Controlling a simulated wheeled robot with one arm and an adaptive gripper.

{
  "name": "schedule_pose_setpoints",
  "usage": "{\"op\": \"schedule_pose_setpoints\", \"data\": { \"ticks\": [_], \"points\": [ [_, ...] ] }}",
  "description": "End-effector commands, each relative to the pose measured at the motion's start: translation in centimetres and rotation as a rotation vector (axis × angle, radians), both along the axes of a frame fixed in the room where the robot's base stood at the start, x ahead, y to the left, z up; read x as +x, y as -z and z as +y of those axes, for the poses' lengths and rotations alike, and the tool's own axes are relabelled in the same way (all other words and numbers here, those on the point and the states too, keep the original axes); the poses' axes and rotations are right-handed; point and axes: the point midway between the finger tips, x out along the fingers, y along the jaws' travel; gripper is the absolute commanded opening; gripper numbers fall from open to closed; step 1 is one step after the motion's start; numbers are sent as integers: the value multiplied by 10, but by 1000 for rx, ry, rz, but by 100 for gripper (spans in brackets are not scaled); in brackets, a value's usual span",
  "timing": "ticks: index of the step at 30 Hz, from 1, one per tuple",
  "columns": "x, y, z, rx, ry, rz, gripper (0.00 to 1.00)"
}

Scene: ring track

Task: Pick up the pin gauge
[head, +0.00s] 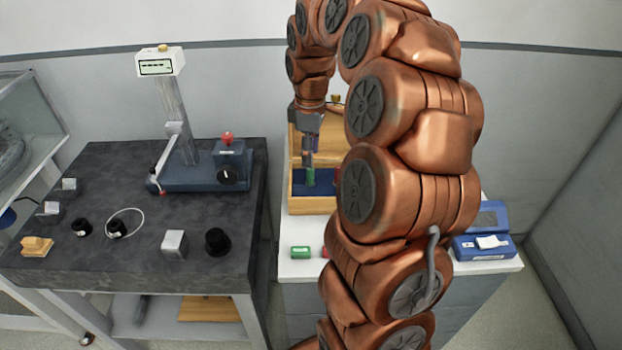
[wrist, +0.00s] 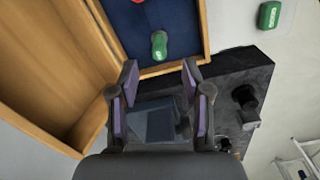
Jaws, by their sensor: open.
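A small green upright piece, which looks like the pin gauge (wrist: 159,45), stands on the blue lining of an open wooden case (wrist: 176,66). In the head view the green piece (head: 311,178) shows inside the case (head: 300,206), just below my gripper (head: 308,160). In the wrist view my gripper (wrist: 160,76) is open and empty. Its two fingers point toward the green piece, which lies beyond the fingertips and between their lines. A red piece (wrist: 138,1) is cut off at the top edge of the wrist view. My arm hides much of the case in the head view.
The case's raised lid (wrist: 45,60) stands close to my gripper. A green block (head: 300,252) and a blue box (head: 483,247) are on the white cabinet top. A dark stone table (head: 120,260) with a measuring stand (head: 195,172) is at left.

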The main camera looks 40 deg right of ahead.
Motion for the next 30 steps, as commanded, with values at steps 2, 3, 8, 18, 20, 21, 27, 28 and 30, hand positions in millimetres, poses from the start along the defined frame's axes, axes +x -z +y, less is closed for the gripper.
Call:
{"op": "schedule_pose_setpoints", "data": {
  "ticks": [2, 3, 8, 18, 20, 21, 27, 28, 30],
  "points": [
    [0, 4, -2, 1, -1, 2, 48],
    [0, 7, -2, 0, -1, 1, 48],
    [-1, 22, 0, 1, -2, 3, 48],
    [-1, 43, -1, 2, 0, 3, 48],
    [-1, 51, 0, 2, -1, 3, 48],
    [-1, 57, 0, 2, -1, 4, 48],
    [0, 76, -1, 1, 0, -1, 48],
    [0, 76, -1, 0, 0, -1, 48],
    [0, 77, -1, 0, 0, -1, 48]
  ]
}}
